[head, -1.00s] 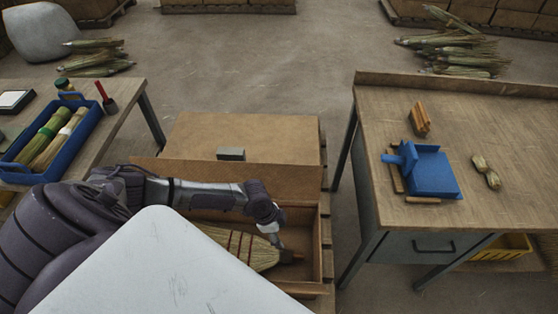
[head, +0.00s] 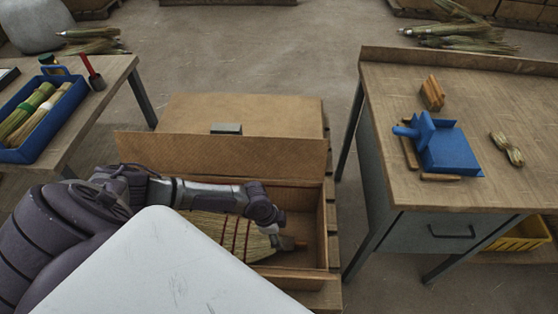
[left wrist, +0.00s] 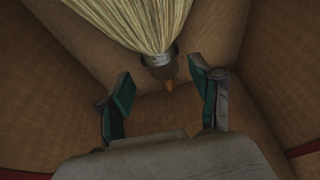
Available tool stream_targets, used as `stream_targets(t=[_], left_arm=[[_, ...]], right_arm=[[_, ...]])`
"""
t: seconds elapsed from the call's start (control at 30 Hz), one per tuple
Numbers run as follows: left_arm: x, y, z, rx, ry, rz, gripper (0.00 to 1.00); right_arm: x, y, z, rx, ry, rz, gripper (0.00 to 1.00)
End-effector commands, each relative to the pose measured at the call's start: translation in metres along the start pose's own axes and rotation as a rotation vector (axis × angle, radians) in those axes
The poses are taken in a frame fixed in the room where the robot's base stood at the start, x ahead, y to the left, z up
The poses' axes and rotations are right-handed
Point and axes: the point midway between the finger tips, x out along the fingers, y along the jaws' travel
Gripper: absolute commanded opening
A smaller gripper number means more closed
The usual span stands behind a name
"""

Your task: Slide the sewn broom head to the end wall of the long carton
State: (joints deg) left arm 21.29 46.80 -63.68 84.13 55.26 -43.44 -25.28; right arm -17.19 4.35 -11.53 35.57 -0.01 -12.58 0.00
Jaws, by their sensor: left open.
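The sewn broom head (head: 240,236) lies in the long open carton (head: 322,228), its straw to the left and its bound neck and short brown stub toward the right end wall. Bare carton floor shows between the stub and that wall. My left gripper (head: 276,236) is down inside the carton, over the neck; its fingers are mostly hidden in the head view. In the left wrist view, my left gripper (left wrist: 163,98) is open and empty, its green-padded fingers spread on either side below the stub. The broom head's metal-coloured neck band (left wrist: 158,60) shows above. My right gripper is not in view.
The carton's raised flap (head: 225,155) stands behind the opening, and a grey block (head: 226,129) sits beyond it. A bench (head: 480,90) with a blue dustpan (head: 447,152) is at the right. A blue tray (head: 60,130) of broom bundles is on the left table.

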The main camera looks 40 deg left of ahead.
Motion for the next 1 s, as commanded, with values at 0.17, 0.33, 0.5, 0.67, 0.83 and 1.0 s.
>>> stream_targets(t=[0.17,0.33,0.5,0.67,0.83,1.0], left_arm=[[0.028,0.000,0.008,-0.001,0.001,0.000,0.65],[0.046,0.000,0.014,-0.001,0.001,-0.001,0.65],[0.058,-0.001,0.018,0.000,0.001,-0.001,0.65],[0.062,0.000,0.019,0.000,0.001,-0.001,0.65],[0.062,0.000,0.019,0.000,0.001,-0.001,0.65],[0.061,0.000,0.019,0.000,0.001,-0.001,0.65]], right_arm=[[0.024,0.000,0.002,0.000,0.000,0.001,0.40],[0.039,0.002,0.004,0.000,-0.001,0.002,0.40],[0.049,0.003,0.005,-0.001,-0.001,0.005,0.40],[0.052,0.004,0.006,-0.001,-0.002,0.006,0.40],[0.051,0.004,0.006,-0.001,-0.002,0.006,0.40],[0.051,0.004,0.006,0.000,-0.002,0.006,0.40]])
